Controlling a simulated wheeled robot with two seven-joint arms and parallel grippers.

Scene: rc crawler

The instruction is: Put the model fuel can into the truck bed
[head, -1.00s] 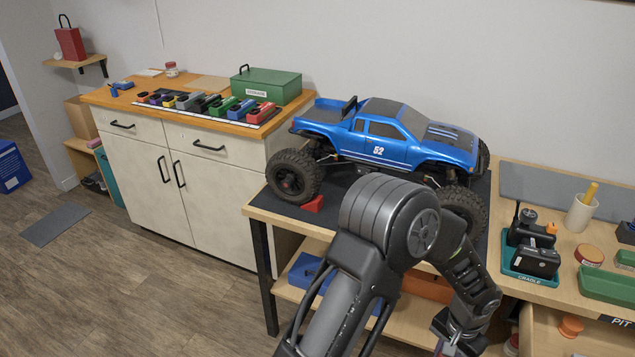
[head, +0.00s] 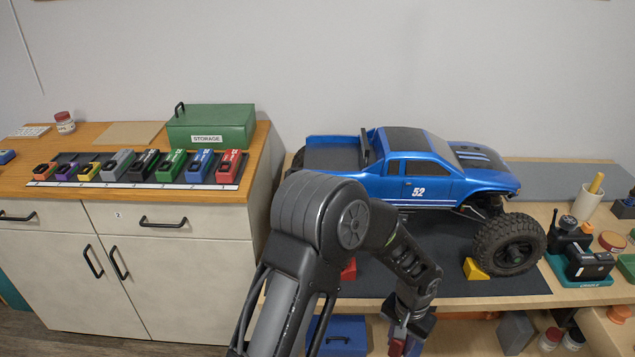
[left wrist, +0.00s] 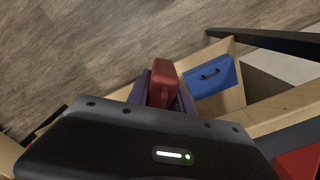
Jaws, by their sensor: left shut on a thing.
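The blue truck (head: 415,182) with number 52 stands on a dark mat on the bench, facing right. Its open truck bed (head: 330,156) is at its left end, and nothing shows in it. My left gripper (head: 408,325) hangs in front of the bench edge, below the truck and to the right of the bed. It is shut on a small red object, which I take for the model fuel can (head: 397,343). In the left wrist view the red can (left wrist: 162,82) sits between the fingers (left wrist: 162,100). My right gripper is not in view.
A red wedge (head: 349,269) and a yellow wedge (head: 475,269) lie on the mat. A blue case (head: 340,335) is on the lower shelf. A green storage box (head: 211,125) and a row of coloured packs stand on the left cabinet. A radio cradle (head: 585,272) is at right.

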